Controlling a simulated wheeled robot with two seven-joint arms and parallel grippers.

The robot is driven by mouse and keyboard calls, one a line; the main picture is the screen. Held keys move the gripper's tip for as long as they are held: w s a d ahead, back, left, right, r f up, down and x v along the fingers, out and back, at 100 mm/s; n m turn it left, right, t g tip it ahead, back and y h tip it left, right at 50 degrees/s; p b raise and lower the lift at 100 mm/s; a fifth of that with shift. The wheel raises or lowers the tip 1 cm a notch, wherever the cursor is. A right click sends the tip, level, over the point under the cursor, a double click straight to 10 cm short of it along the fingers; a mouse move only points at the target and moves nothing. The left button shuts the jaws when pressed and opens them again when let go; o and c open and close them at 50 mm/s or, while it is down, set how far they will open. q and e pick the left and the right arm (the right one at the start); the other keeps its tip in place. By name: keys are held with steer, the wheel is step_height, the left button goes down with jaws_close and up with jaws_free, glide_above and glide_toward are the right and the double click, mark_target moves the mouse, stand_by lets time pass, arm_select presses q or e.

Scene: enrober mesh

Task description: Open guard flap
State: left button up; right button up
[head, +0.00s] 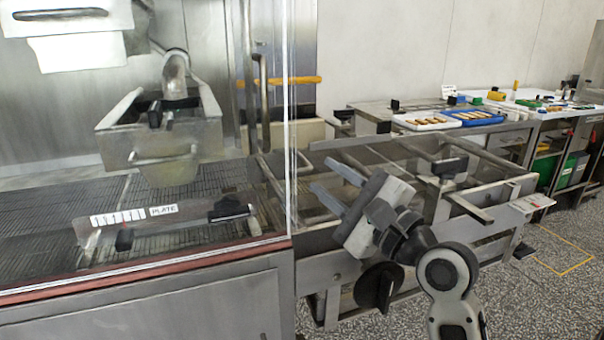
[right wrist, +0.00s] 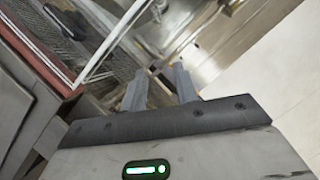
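A clear guard panel with a dark red lower edge (head: 150,265) covers the front of the enrober on the left in the head view; I take it as the guard flap, and it stands down. Its red edge also shows at the upper left in the right wrist view (right wrist: 35,50). A black bar handle (head: 230,209) shows by the PLATE label. My right gripper (head: 321,176) is open and empty, just right of the panel's vertical edge, over the conveyor frame. Its two spread fingers show in the right wrist view (right wrist: 160,75). My left gripper is not in view.
A steel hopper (head: 160,140) stands over the mesh belt (head: 40,220) behind the panel. A black knob (head: 378,288) sits on the frame below my right gripper. A side table with a white tray (head: 422,122) and a blue tray (head: 473,117) stands at the back right.

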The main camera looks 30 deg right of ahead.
mark_target(302, 156)
steer(key=b+x, duration=0.1)
steer(key=x, duration=0.6)
steer(key=shift+w+b, duration=0.15)
steer(key=shift+b, duration=0.15)
jaws_close()
